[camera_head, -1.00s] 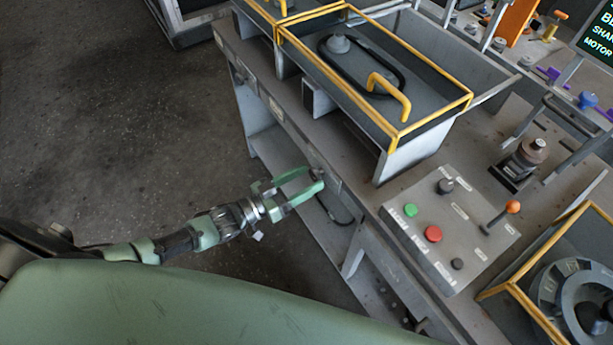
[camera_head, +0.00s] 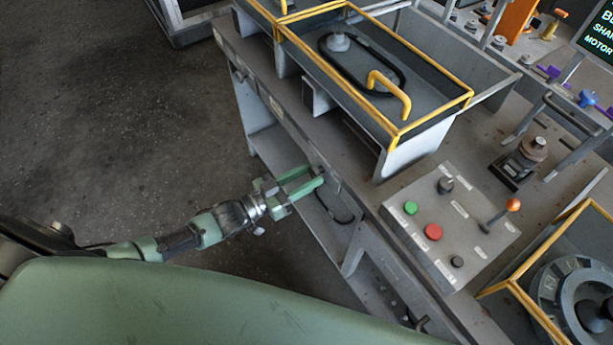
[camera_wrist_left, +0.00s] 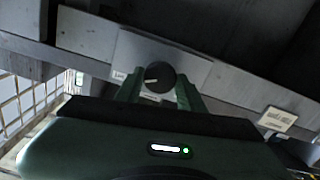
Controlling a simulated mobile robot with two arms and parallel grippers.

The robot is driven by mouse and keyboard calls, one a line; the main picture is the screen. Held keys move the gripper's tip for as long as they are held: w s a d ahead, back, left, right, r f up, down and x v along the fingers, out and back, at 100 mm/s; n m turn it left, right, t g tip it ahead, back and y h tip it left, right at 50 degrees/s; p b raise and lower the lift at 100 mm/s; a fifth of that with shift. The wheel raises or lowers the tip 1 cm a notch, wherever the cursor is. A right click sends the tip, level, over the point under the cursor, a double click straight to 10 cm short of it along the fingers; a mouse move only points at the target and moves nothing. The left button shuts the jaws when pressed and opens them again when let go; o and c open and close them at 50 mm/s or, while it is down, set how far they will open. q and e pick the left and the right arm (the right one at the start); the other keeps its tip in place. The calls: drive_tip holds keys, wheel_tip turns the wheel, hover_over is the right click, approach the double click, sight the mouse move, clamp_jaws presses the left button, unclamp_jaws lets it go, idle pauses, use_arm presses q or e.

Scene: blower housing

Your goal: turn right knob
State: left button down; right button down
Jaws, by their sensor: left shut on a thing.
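A round dark knob (camera_wrist_left: 160,77) with a pale pointer line sits on a grey plate on the front face of the bench. In the left wrist view it lies between the two green fingers of my left gripper (camera_wrist_left: 161,90), which is shut on it. In the head view the left gripper (camera_head: 318,179) reaches the bench's front edge, and its fingers lie close together and largely hide the knob. The pointer line slants toward the lower left in the wrist view. My right gripper is not in view.
The bench (camera_head: 350,165) carries a yellow-railed tray (camera_head: 440,118) and a control panel (camera_head: 405,235) with a green button (camera_head: 410,208), a red button (camera_head: 433,232) and an orange-tipped lever (camera_head: 512,206). A pale label (camera_wrist_left: 277,119) is on the bench front. Open floor (camera_head: 110,130) lies left.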

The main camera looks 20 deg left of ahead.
use_arm(q)
drive_tip(key=m+b, duration=0.1)
drive_tip(key=m, duration=0.4)
drive_tip(key=m+b, duration=0.1)
drive_tip(key=m, duration=0.4)
drive_tip(key=shift+m, duration=0.3)
idle(0.5)
drive_tip(key=c, duration=0.9)
unclamp_jaws()
drive_tip(key=shift+s, duration=0.1)
drive_tip(key=b+v, duration=0.1)
drive_tip(key=v, duration=0.6)
drive_tip(key=shift+s+a, duration=0.25)
